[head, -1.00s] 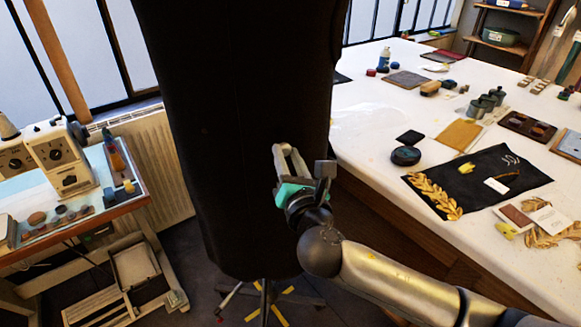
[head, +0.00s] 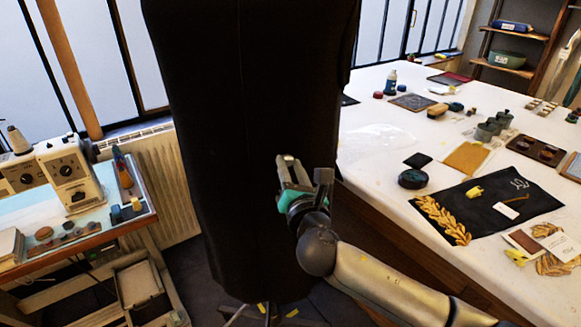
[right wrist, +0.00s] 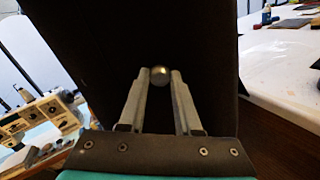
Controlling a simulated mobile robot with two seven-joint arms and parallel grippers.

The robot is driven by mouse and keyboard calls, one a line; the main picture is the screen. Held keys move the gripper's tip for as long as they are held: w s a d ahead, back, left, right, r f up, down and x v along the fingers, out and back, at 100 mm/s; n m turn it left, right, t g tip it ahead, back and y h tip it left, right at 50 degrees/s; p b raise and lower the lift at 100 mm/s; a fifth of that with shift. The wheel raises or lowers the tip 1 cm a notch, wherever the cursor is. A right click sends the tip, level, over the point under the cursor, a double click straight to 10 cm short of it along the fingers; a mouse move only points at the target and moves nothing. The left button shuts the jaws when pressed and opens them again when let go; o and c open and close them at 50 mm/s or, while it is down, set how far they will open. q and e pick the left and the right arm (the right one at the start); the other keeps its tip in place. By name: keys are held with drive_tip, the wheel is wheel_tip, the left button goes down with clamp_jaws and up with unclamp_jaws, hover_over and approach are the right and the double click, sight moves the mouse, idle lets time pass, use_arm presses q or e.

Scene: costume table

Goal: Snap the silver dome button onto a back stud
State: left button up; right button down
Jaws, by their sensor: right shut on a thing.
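The silver dome button (right wrist: 160,75) is a small round shiny piece held between the fingertips of my right gripper (right wrist: 160,78) in the right wrist view. In the head view my right gripper (head: 286,160) is in front of the dark garment (head: 250,90), on its right half, and the button is too small to make out. The garment hangs tall on a stand and fills the middle of the head view. I cannot tell whether the button touches the cloth. No back stud can be made out on the dark cloth. My left gripper is not in view.
A white worktable (head: 385,185) stands at right, with a black cloth (head: 480,205) bearing gold leaf embroidery and several small items. A sewing machine (head: 70,172) stands on a side table at left. The stand's feet show on the floor below the garment.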

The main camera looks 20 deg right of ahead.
drive_tip(key=shift+w, duration=0.5)
idle(0.9)
drive_tip(key=shift+c, duration=0.2)
unclamp_jaws()
idle(0.5)
drive_tip(key=shift+s, duration=0.1)
drive_tip(key=shift+s+p, duration=0.55)
drive_tip(key=shift+s, duration=0.6)
drive_tip(key=s, duration=0.2)
drive_tip(key=s+p, duration=0.1)
drive_tip(key=s, duration=0.2)
drive_tip(key=shift+s+a+f, duration=0.1)
drive_tip(key=shift+s+a, duration=0.1)
